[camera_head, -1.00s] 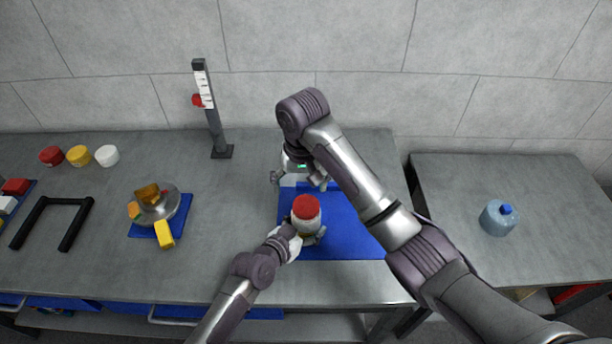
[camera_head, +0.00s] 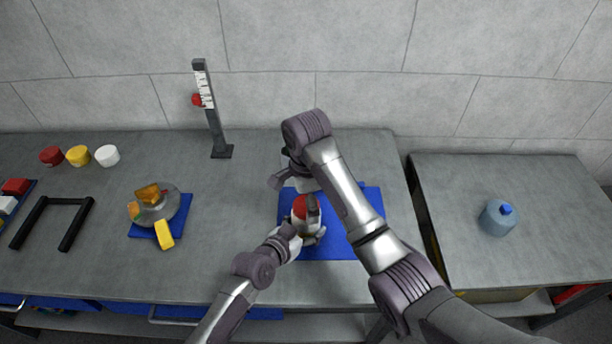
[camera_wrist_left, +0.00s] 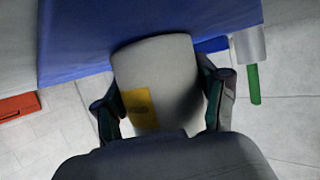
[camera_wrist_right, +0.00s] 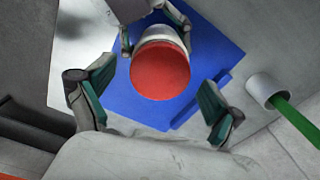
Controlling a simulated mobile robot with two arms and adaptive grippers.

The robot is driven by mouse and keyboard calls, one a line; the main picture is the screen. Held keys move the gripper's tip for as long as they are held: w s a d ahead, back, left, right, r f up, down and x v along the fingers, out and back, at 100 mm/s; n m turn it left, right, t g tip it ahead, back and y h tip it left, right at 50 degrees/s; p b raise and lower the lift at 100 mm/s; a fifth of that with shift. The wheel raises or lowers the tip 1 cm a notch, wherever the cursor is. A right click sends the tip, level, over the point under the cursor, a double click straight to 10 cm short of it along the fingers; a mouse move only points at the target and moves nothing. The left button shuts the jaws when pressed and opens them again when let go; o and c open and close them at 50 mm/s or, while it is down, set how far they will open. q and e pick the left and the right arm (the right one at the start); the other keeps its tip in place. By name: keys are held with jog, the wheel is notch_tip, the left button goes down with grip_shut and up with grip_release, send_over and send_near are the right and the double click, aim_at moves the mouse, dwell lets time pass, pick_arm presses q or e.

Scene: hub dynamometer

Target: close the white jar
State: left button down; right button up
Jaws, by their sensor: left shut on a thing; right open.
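The white jar (camera_wrist_left: 178,60) stands upright at the blue mat (camera_head: 350,238), with a yellow label in the left wrist view. My left gripper (camera_head: 305,236) is shut around its side. A round red lid (camera_wrist_right: 160,70) sits on top of the jar; I cannot tell whether it is fastened. My right gripper (camera_wrist_right: 158,76) is open over the jar, its fingers on either side of the red lid and apart from it in the right wrist view. In the head view a right finger partly covers the lid and jar.
Loose red (camera_head: 51,156), yellow (camera_head: 78,156) and white (camera_head: 107,155) caps lie at the back left. A gauge post (camera_head: 211,110) stands behind. A round device (camera_head: 153,204) and a black frame (camera_head: 52,222) are at left. A blue bottle (camera_head: 498,218) stands on the right table.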

jog(key=n, duration=0.5)
jog(key=shift+w+d+r, duration=0.1)
jog(key=shift+w, duration=0.05)
jog(key=n, duration=0.7)
jog(key=shift+n, duration=0.3)
jog(key=n, duration=0.5)
jog(key=shift+n, duration=0.4)
notch_tip(320, 180, up, 8)
jog(key=shift+f, duration=0.1)
pick_arm(q)
grip_release()
